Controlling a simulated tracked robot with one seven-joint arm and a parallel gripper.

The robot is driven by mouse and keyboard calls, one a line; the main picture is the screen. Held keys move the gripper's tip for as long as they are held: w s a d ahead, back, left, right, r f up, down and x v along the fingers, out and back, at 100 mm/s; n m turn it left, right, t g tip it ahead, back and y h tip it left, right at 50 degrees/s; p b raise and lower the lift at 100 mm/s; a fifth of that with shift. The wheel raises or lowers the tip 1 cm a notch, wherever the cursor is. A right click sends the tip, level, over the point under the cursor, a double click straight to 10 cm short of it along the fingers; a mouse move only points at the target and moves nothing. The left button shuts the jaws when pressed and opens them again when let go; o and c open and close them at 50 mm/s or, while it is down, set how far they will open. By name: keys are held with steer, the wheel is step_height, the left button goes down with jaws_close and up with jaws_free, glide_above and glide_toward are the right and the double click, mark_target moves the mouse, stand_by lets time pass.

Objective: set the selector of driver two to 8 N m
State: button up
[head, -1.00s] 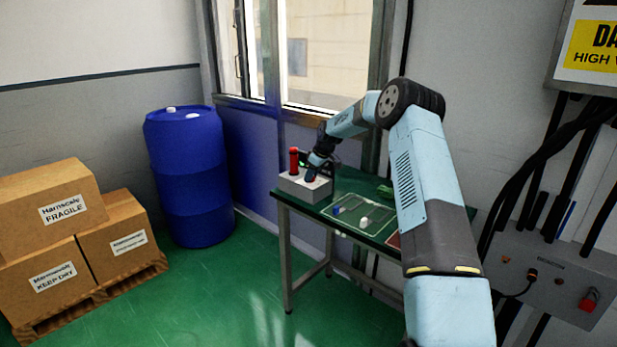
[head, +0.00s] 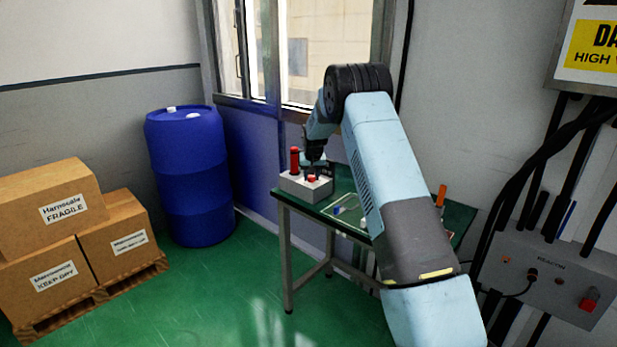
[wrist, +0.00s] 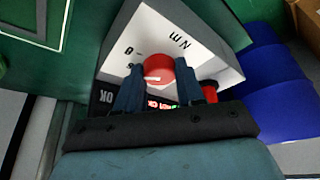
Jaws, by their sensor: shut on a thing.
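A light grey box (head: 292,184) stands on the far left corner of the green table (head: 285,196). On it is a red selector knob (head: 312,179), which also shows in the wrist view (wrist: 160,68). Printed marks around the knob include "N m" and an 8 to its upper left. A pale pointer line shows on the knob's lower part; its exact setting is hard to read. My gripper (wrist: 160,72) is shut on the knob, one finger on each side. The fingers hide part of the scale. A red-handled driver (head: 294,160) stands upright beside the knob.
A lit display (wrist: 160,104) with red and green text is partly hidden behind my fingers. An orange handle (head: 441,195) stands at the table's right. A blue drum (head: 187,180) is left of the table. A window is behind.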

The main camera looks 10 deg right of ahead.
steer(key=shift+m+h, duration=0.6)
steer(key=shift+m, duration=0.9)
steer(key=shift+s+f, duration=0.1)
steer(key=o, duration=1)
steer(key=shift+o, duration=0.2)
steer(key=v, duration=1.3)
steer(key=shift+a+r, duration=0.15)
steer(key=shift+r, duration=0.3)
